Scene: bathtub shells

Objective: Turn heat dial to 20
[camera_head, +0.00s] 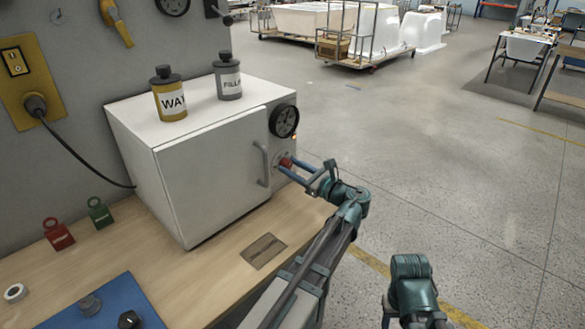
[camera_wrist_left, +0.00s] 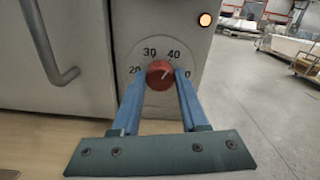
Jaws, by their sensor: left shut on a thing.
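The red heat dial (camera_wrist_left: 160,74) is on the front panel of a white oven-like box (camera_head: 205,170). Its printed scale shows 20, 30 and 40, with the last number partly covered by a finger. A pale line on the dial points up and right, roughly towards 40. My left gripper (camera_head: 285,164) is shut on the dial, with one blue finger on each side. The dial also shows in the head view (camera_head: 285,160), partly hidden by the fingers. My right gripper's fingers are not in view.
An orange lamp (camera_wrist_left: 205,19) glows above the dial, beside a black gauge (camera_head: 284,121). The grey door handle (camera_head: 262,163) is just left of my gripper. Yellow (camera_head: 168,96) and grey (camera_head: 228,78) bottles stand on the box. Open floor lies to the right.

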